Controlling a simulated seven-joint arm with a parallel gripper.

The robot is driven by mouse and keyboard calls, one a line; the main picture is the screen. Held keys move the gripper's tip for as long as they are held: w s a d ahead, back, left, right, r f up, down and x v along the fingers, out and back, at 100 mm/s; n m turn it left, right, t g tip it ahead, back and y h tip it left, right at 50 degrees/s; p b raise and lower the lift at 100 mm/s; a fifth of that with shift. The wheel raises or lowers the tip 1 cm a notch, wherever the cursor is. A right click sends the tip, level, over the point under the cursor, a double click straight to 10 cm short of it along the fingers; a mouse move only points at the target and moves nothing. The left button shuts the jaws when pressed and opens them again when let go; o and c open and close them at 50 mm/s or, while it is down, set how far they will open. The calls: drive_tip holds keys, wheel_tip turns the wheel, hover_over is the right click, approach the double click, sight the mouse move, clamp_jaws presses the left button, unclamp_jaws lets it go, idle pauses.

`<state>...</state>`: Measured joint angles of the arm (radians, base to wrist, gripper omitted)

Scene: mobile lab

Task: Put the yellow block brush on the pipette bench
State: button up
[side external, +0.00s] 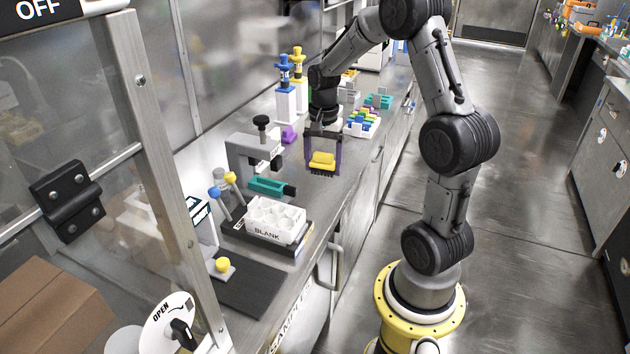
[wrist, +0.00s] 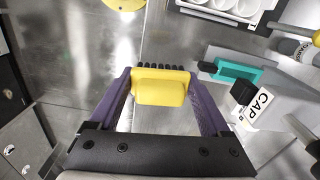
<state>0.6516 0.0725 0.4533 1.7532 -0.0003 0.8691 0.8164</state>
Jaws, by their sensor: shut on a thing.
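The yellow block brush (side external: 322,161) has dark bristles on its underside and hangs above the metal bench (side external: 350,190) in the side external view. My gripper (side external: 323,158) has purple fingers and is shut on the brush, one finger on each side. In the wrist view the brush (wrist: 160,86) sits between the two purple finger ends of my gripper (wrist: 160,88), bristles pointing away from the palm. I cannot tell which part of the bench is the pipette bench; yellow and blue pipette-like devices (side external: 298,65) stand upright at its back.
A grey clamp-like device (side external: 250,150) and a teal block (side external: 268,186) stand left of my gripper. A white tray marked BLANK (side external: 275,222) is nearer the camera. Colourful racks (side external: 362,122) lie behind on the right. Bare bench lies along the front edge.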

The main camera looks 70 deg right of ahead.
drive_tip(key=s+d+m, duration=0.1)
drive_tip(key=s+d, duration=0.1)
drive_tip(key=d, duration=0.1)
hover_over(315, 180)
drive_tip(key=s, duration=0.1)
drive_tip(key=f, duration=0.5)
drive_tip(key=a+f, duration=0.1)
drive_tip(key=f, duration=0.2)
drive_tip(key=shift+f, duration=0.15)
drive_tip(key=shift+w+d+f, duration=0.4)
drive_tip(key=shift+f, duration=0.2)
drive_tip(key=shift+w+d+f, duration=0.1)
drive_tip(key=shift+f, duration=1.55)
drive_tip(key=shift+f, duration=0.2)
drive_tip(key=o, duration=1.1)
drive_tip(key=shift+o, duration=0.2)
